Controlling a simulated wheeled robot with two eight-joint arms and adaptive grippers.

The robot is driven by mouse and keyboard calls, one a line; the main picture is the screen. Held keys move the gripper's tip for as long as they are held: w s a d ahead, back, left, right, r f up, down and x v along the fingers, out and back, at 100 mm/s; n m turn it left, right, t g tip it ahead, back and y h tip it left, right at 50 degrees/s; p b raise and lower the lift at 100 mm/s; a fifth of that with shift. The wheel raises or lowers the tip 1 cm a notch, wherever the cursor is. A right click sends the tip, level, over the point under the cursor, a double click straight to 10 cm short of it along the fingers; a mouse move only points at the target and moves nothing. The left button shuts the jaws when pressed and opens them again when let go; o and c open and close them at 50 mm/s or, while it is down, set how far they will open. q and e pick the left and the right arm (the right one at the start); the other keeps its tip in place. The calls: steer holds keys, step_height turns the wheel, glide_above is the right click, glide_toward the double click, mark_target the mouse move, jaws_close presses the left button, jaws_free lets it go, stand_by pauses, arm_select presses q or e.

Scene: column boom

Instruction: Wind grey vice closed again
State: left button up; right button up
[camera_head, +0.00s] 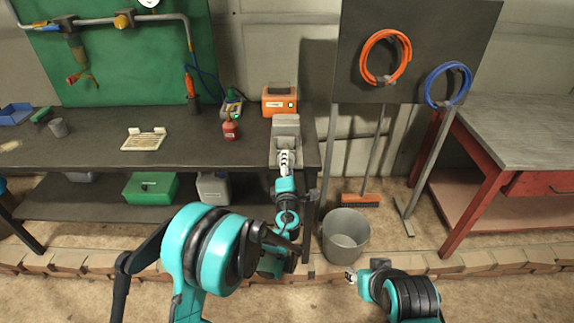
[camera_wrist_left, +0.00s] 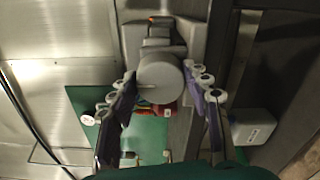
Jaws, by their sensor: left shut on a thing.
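The grey vice (camera_head: 286,130) is at the right front end of the dark workbench (camera_head: 215,150). My left gripper (camera_head: 284,160) reaches it from the front. In the left wrist view the fingers of my left gripper (camera_wrist_left: 160,85) lie on both sides of the vice's round grey front part (camera_wrist_left: 161,77), and the gripper is shut on it. The vice body (camera_wrist_left: 190,30) shows behind. The gap between the vice jaws is too small to judge. My right gripper (camera_head: 351,276) is low at the right, away from the bench, too small to tell open or shut.
An orange box (camera_head: 280,100) stands behind the vice and a red can (camera_head: 231,131) to its left. A grey bucket (camera_head: 346,236) stands on the floor at the bench's right end. A red-framed table (camera_head: 525,130) is farther right.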

stand_by(0.3)
arm_select(q)
steer(key=o, duration=1.2)
steer(key=shift+c, duration=0.2)
steer(key=s, duration=1.2)
